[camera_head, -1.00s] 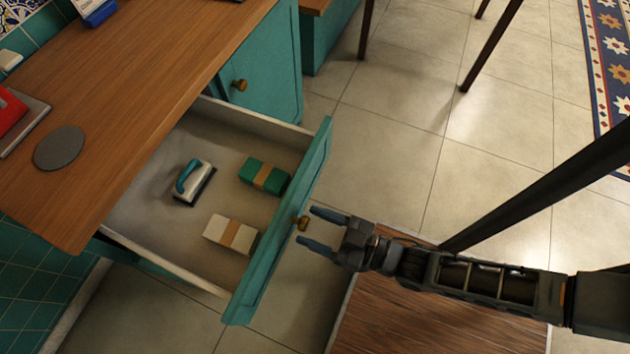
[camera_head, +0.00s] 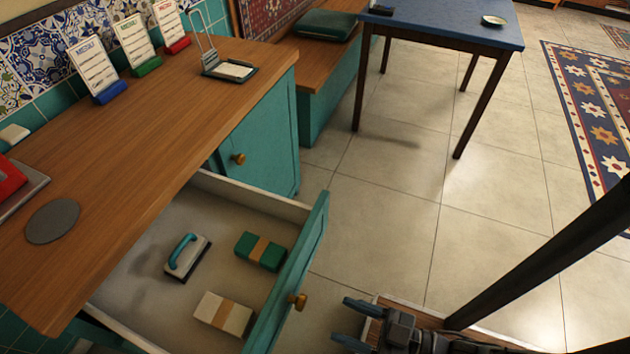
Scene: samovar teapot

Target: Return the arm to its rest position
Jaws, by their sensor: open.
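My gripper (camera_head: 346,322) is at the bottom of the head view, right of the pulled-out drawer. Its two blue-grey fingers are apart and empty, pointing left toward the brass drawer knob (camera_head: 298,301) with a gap between. My arm runs off the bottom edge, so most of it is hidden. The teal-fronted drawer (camera_head: 308,238) stands open. In it lie a stamp-like tool with a blue handle (camera_head: 183,252), a green banded box (camera_head: 261,251) and a white banded box (camera_head: 224,313).
The wooden counter (camera_head: 130,185) is above the drawer, with several card stands and a grey disc (camera_head: 52,221). A blue table (camera_head: 450,28) stands at the back. A teal bench (camera_head: 325,95) is behind the cabinet. The tiled floor (camera_head: 400,220) to the right is open.

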